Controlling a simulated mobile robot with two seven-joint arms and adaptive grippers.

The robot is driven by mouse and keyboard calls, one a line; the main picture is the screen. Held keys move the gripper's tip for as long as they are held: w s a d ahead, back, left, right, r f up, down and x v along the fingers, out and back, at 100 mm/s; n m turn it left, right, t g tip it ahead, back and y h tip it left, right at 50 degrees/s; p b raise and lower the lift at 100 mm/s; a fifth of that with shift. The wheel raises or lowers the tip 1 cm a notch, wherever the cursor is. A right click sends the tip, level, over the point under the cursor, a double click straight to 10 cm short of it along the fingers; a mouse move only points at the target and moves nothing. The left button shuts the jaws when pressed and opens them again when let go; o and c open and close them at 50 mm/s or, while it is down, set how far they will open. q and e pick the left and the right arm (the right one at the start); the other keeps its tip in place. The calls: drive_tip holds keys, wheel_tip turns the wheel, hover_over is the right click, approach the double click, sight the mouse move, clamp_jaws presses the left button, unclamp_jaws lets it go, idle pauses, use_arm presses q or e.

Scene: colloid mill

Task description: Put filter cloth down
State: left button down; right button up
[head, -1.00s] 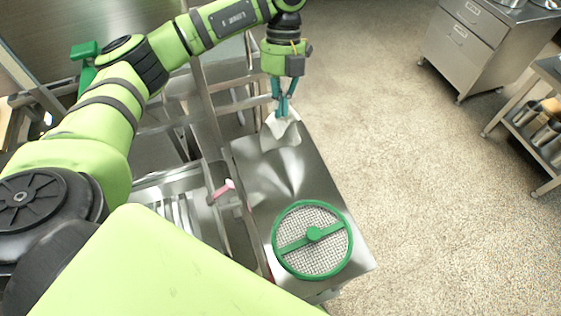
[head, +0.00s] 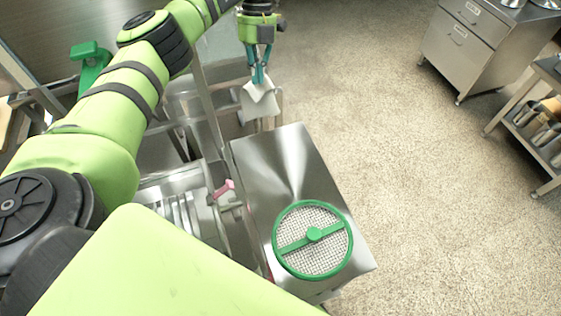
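The white filter cloth (head: 260,103) hangs from my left gripper (head: 257,80) in the head view, near the top centre. The gripper's teal fingers are shut on the cloth's upper part. The cloth hangs past the far end of the steel table (head: 262,158), in front of a metal frame behind it. I cannot tell how high it is above what lies below. My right gripper is not in view.
A green-rimmed mesh sieve (head: 313,239) lies on the table's near end. The table's far half is bare. A sink (head: 180,205) with a pink-handled item (head: 223,188) is to the left. A drawer cabinet (head: 470,50) stands far right on open floor.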

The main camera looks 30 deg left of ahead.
use_arm(q)
drive_tip(key=s+d+f, duration=0.4)
drive_tip(key=d+f, duration=0.1)
drive_tip(key=s+d+f, duration=0.4)
drive_tip(key=d+f, duration=0.2)
drive_tip(key=s+d+f, duration=0.4)
drive_tip(key=d+f, duration=0.1)
drive_tip(key=d, duration=0.1)
drive_tip(key=shift+s+d+f, duration=0.1)
drive_tip(key=shift+s+f, duration=0.05)
drive_tip(key=shift+f, duration=0.05)
drive_tip(key=c, duration=1)
unclamp_jaws()
drive_tip(key=shift+c, duration=0.2)
